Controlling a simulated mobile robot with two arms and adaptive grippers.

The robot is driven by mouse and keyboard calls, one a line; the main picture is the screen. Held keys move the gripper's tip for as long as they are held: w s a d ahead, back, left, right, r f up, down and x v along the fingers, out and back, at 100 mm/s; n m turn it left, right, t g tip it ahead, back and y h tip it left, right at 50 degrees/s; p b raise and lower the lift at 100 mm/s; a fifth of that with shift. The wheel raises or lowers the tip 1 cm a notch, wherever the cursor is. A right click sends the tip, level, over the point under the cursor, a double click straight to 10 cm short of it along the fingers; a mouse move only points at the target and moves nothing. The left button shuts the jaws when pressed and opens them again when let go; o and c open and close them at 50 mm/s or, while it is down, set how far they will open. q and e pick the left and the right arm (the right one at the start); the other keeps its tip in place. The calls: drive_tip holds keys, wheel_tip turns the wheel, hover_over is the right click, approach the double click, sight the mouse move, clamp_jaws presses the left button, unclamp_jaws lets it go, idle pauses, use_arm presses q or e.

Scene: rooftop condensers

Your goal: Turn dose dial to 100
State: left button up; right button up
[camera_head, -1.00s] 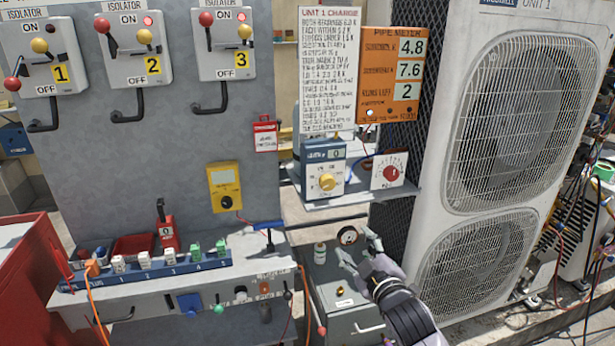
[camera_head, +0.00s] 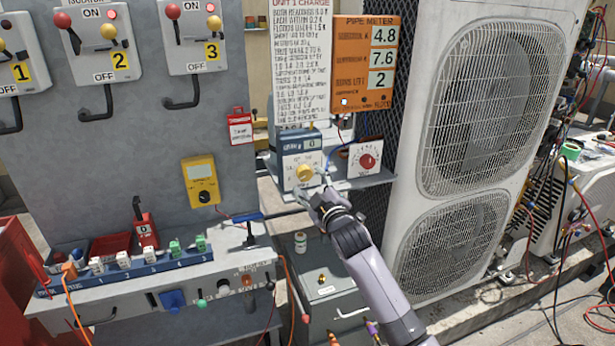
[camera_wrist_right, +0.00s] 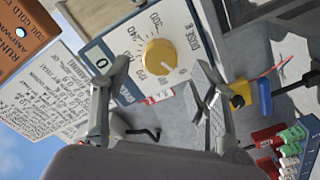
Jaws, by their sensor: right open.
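The dose dial is a round yellow knob (camera_head: 304,172) on a white-faced box with a blue top (camera_head: 298,146), on a small grey shelf. My right gripper (camera_head: 314,193) is open just below and in front of the knob. In the wrist view its two fingers (camera_wrist_right: 150,88) are spread wide and appear apart from the knob. My left gripper is not in view.
A white box with a red dial (camera_head: 367,161) stands right of the dose box. The orange pipe meter (camera_head: 365,65) and a charge notice (camera_head: 299,60) hang above. A large condenser (camera_head: 480,130) stands at the right. A workbench (camera_head: 160,275) is at lower left.

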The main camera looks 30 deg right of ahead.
sight(306, 176)
drive_tip(key=shift+x, duration=1.75)
drive_tip(key=c, duration=1.2)
drive_tip(key=shift+o, duration=0.2)
